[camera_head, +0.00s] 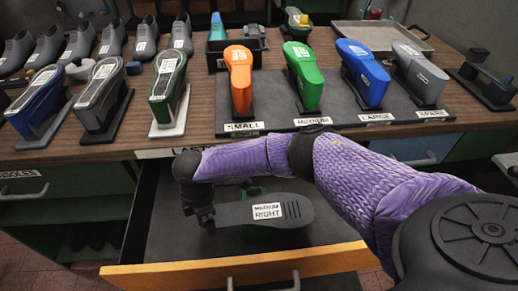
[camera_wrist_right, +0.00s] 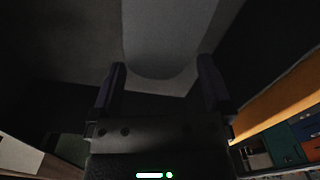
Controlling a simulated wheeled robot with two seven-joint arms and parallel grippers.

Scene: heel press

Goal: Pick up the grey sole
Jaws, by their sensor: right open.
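The grey sole (camera_head: 290,209) lies in the open drawer with a white label reading MEDIUM RIGHT. Its wide end points right and its narrower end is by my right gripper (camera_head: 204,215). The right arm reaches in from the right, with the gripper pointing down at the sole's left end. In the right wrist view, the rounded end of the sole (camera_wrist_right: 165,45) shows beyond and between the two open fingers of the gripper (camera_wrist_right: 161,68). I cannot tell whether the fingers touch it. My left gripper is out of view.
The drawer's wooden front (camera_head: 240,267) stands nearest me. Something green (camera_head: 235,212) shows partly behind the sole. On the wooden bench above are a board with orange (camera_head: 239,75), green (camera_head: 303,72), blue (camera_head: 362,70) and grey (camera_head: 418,72) lasts, and several shoes at left.

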